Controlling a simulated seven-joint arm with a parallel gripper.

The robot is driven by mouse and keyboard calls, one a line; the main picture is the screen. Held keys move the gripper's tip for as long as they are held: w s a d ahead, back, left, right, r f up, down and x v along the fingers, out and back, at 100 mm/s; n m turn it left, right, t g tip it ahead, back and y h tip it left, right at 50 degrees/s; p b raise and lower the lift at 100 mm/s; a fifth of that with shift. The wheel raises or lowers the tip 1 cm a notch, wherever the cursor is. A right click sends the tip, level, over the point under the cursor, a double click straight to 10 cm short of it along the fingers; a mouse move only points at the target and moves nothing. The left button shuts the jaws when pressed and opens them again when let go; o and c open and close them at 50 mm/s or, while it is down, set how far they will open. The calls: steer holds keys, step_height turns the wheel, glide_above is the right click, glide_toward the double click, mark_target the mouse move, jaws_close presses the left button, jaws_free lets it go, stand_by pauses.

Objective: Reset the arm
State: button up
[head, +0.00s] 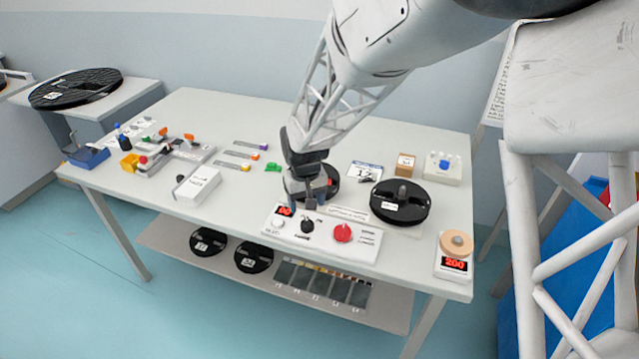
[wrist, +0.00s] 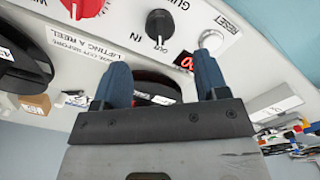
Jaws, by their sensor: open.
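A white control panel (head: 360,243) lies near the front edge of the table. It carries a pale round button (head: 277,223), a black knob (head: 307,226), a red button (head: 342,233) and a red-lit display (head: 284,211). In the wrist view the pale button (wrist: 211,40) sits beside the word RESET. The black knob (wrist: 160,24) is marked GUIDE, IN and OUT. My gripper (head: 308,198) is over the back edge of the panel. In the wrist view its blue fingers (wrist: 161,66) are apart and empty, the right one near the pale button and display. Contact cannot be told.
A black reel (head: 330,178) stands behind my gripper, partly hidden by it. Another black reel (head: 400,201) sits right of it. A small unit reading 200 (head: 454,262) is at the right front corner. A white box (head: 197,186) lies left, with bare tabletop between it and the panel.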

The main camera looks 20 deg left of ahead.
steer(key=s+d+r+m, duration=0.1)
steer(key=s+d+r, duration=0.1)
steer(key=d+r, duration=0.45)
steer(key=s+d+r+m+t, duration=0.15)
steer(key=d+r, duration=0.25)
steer(key=d, duration=0.6)
steer(key=s+d+r+m, duration=0.1)
steer(key=s+d+r, duration=0.1)
steer(key=d+r, duration=0.5)
steer(key=s+d+r+m, duration=0.1)
steer(key=s+d+m, duration=0.1)
steer(key=s+d, duration=0.7)
steer(key=s+d+r+m+t, duration=0.1)
steer(key=s+d+r+m, duration=0.1)
steer(key=s+d, duration=0.8)
steer(key=shift+d+r+m, duration=0.2)
steer(key=shift+d+m, duration=0.15)
steer(key=shift+d, duration=0.6)
